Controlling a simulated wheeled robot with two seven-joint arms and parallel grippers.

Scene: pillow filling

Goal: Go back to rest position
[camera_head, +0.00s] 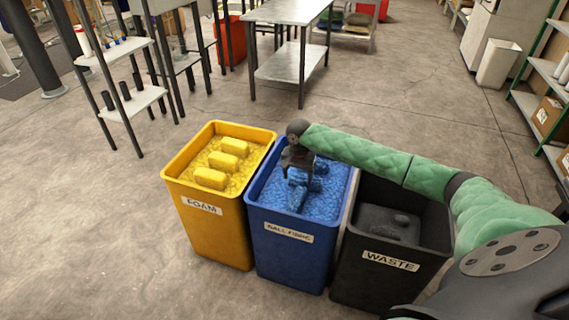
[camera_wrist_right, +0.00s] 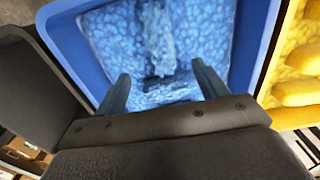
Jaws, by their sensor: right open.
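My right arm, in green sleeving, reaches in from the right in the head view. My right gripper (camera_head: 298,160) is over the blue bin (camera_head: 283,258) labelled as ball fibre. The right wrist view shows my right gripper (camera_wrist_right: 160,92) with its two fingers apart and pointing into the blue bin (camera_wrist_right: 70,38). Blue fibre (camera_head: 320,200) fills much of that bin, with darker blue pieces (camera_head: 297,198) on top below the gripper. Nothing is seen held between the fingers. My left gripper does not show.
A yellow foam bin (camera_head: 218,240) with yellow blocks stands left of the blue bin. A black waste bin (camera_head: 360,285) with dark pieces stands right. A metal table (camera_head: 290,12) and shelves (camera_head: 135,100) are behind. Open floor (camera_head: 400,115) lies beyond the bins.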

